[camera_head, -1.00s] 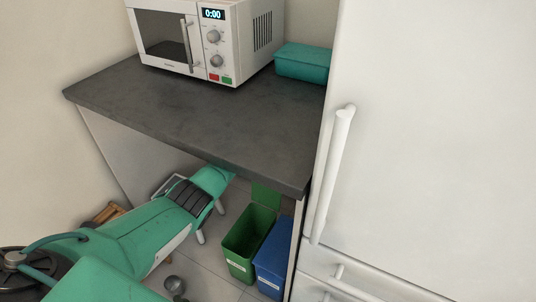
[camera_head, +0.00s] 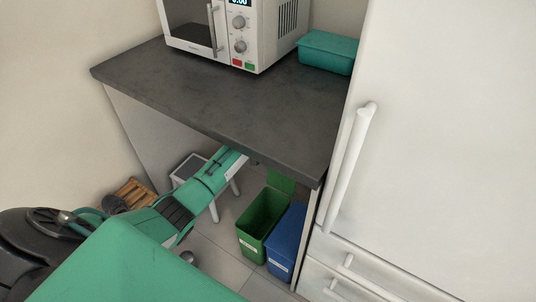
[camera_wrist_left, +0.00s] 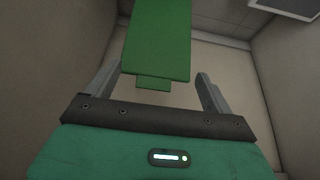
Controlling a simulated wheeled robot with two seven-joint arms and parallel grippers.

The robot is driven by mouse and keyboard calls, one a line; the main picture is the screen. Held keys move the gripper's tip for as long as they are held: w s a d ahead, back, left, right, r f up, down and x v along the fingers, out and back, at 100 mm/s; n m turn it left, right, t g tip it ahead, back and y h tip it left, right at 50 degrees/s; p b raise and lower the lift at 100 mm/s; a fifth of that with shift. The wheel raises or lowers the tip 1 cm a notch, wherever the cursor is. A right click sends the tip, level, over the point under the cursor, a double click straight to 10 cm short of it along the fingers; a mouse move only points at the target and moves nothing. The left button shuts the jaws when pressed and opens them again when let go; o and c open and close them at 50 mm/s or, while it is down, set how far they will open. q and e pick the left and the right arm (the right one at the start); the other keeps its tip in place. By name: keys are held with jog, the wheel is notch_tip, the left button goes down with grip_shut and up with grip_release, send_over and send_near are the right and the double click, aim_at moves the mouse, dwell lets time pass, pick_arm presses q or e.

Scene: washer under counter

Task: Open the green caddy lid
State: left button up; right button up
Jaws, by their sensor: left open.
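The green caddy (camera_head: 262,226) stands on the floor under the counter, its top open and its dark inside showing. Its green lid (camera_head: 281,181) stands raised at the back edge, partly cut off by the counter. In the left wrist view the lid (camera_wrist_left: 158,40) is a flat green panel with a small tab, beyond and between my fingers. My left gripper (camera_wrist_left: 157,80) is open with nothing between its fingertips. In the head view my left arm reaches under the counter, and its fingertips are hidden there. My right gripper is not in view.
A blue bin (camera_head: 287,243) stands against the right side of the green caddy. The dark counter (camera_head: 230,100) overhangs them. A white fridge (camera_head: 430,130) is at the right. A small stool (camera_head: 190,168) and a wooden crate (camera_head: 135,192) are at the left.

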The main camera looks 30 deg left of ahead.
pick_arm(q)
jog(key=shift+s+a, duration=0.15)
jog(key=shift+s, duration=1.55)
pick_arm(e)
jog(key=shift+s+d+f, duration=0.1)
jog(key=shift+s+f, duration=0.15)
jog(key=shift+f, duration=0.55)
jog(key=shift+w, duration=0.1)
